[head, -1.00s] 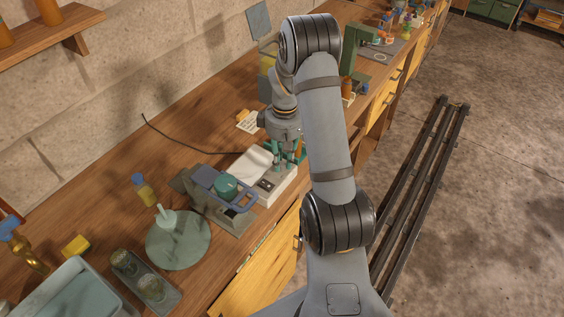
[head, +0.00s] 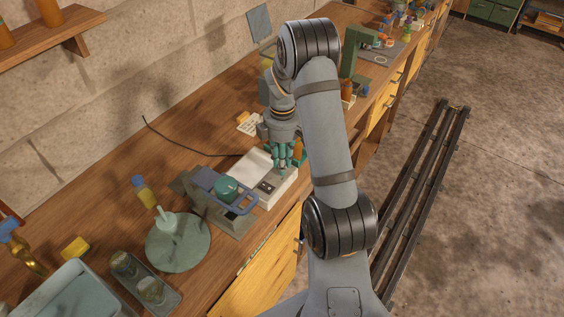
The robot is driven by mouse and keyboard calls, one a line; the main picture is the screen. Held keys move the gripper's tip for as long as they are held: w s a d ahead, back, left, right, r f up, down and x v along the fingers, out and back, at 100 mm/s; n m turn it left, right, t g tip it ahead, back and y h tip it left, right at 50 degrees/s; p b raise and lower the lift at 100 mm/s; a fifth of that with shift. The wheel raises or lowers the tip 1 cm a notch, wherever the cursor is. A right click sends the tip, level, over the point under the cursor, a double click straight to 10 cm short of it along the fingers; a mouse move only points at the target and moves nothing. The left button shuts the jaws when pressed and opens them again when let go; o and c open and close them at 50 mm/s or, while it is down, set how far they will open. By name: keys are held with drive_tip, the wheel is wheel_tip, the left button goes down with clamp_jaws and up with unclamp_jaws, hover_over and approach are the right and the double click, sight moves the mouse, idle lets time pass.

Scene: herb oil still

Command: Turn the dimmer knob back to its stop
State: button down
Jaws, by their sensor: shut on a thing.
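A low white box (head: 254,164) with a small dark panel on its top stands near the bench's front edge in the head view. My gripper (head: 284,168) points down over the box's right end, its teal fingers close to the top. The fingers are shut on what appears to be the dimmer knob. The knob itself is hidden by the fingers, so its angle and any marking cannot be read.
A blue-handled clamp device with a green round top (head: 226,187) stands just left of the box. A round grey-green plate (head: 178,243) and a tray with jars (head: 143,281) are farther left. A black cable (head: 185,150) runs behind. A green stand (head: 352,50) is beyond my arm.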

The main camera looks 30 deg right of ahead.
drive_tip(key=shift+s+d+f, duration=0.1)
drive_tip(key=shift+s, duration=0.05)
idle(0.3)
drive_tip(key=c, duration=1.6)
unclamp_jaws()
drive_tip(key=shift+c, duration=0.2)
drive_tip(key=shift+o, duration=0.5)
wheel_tip(320, 180, up, 12)
drive_tip(key=shift+w, duration=0.35)
drive_tip(key=shift+d, duration=0.15)
